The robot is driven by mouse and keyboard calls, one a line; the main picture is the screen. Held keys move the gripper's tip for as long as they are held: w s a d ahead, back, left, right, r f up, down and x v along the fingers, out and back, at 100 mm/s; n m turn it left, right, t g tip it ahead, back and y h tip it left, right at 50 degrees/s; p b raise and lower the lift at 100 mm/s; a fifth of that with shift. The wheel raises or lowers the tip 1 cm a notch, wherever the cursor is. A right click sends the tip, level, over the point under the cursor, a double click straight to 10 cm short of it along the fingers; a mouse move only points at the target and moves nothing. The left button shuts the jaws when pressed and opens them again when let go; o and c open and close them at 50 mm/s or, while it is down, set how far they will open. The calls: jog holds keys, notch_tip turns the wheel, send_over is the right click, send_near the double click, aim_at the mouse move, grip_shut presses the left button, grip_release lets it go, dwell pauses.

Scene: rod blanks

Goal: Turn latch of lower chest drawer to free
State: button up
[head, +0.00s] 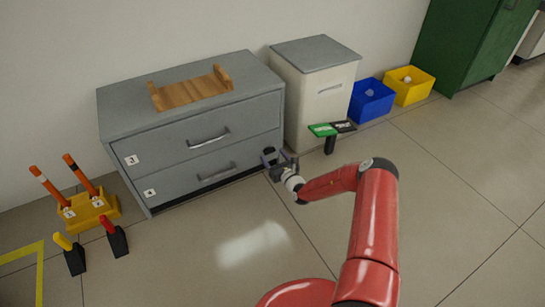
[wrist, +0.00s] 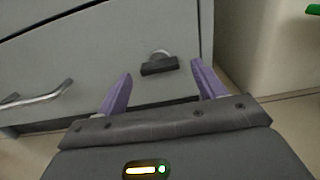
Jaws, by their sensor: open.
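The grey chest (head: 125,122) stands against the wall with two drawers. The lower drawer (head: 190,188) bears a label 4, looks shut and has a bar handle (head: 217,175); this handle also shows in the wrist view (wrist: 36,97). The latch (wrist: 160,66) is a dark bar on a pale round mount at the drawer's right end. Its bar lies nearly level in the wrist view. My gripper (head: 273,157) is at the drawer's right end and hides the latch in the head view. Its purple fingers (wrist: 162,70) are open, one either side of the latch, without visible contact.
A wooden tray (head: 190,92) lies on the chest. A cream cabinet (head: 315,95) stands close to its right, with a green-topped post (head: 322,130) in front. Blue (head: 371,100) and yellow (head: 409,86) bins are farther right. A yellow rod holder (head: 88,209) sits left. The floor in front is open.

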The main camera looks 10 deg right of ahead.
jog(key=shift+x, duration=0.9)
jog(key=c, duration=1)
jog(key=shift+m, duration=0.4)
jog(key=m, duration=1.7)
jog(key=shift+f, duration=0.1)
